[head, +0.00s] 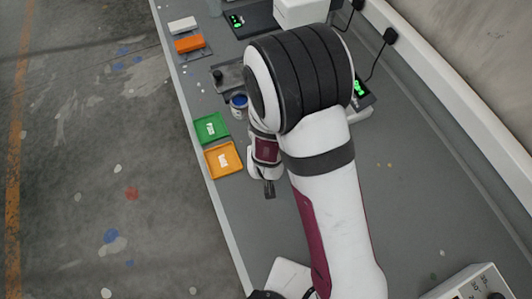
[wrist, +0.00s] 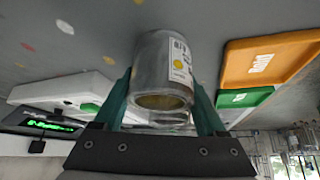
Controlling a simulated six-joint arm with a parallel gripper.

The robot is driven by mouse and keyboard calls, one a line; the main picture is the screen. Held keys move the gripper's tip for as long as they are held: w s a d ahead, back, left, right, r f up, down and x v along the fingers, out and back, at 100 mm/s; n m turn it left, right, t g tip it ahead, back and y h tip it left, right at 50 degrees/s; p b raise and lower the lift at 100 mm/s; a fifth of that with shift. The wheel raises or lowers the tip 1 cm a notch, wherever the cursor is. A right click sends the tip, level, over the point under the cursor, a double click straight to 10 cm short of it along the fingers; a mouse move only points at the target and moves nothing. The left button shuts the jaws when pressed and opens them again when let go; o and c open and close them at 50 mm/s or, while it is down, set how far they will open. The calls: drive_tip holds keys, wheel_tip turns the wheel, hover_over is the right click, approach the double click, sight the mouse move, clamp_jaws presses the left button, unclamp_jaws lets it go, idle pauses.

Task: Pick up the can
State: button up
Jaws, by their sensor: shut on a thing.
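The can (wrist: 160,62) is a bare metal cylinder with a white label bearing a yellow dot, in the middle of the wrist view. My gripper (wrist: 163,84) is shut on it, with one teal finger on each side of its body. The can's end nearest the camera shows a brownish-yellow disc. In the head view my arm covers the fingers, and I cannot make out the held can there. Whether it touches the bench is not clear.
A blue-topped can (head: 239,101) stands on the bench near my wrist in the head view. A green tray (head: 198,130) and an orange tray (head: 210,164) lie by the left edge. A scale (head: 366,98) with green digits is right of my arm.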

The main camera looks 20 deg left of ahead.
drive_tip(key=c, duration=0.4)
drive_tip(key=shift+r, duration=0.15)
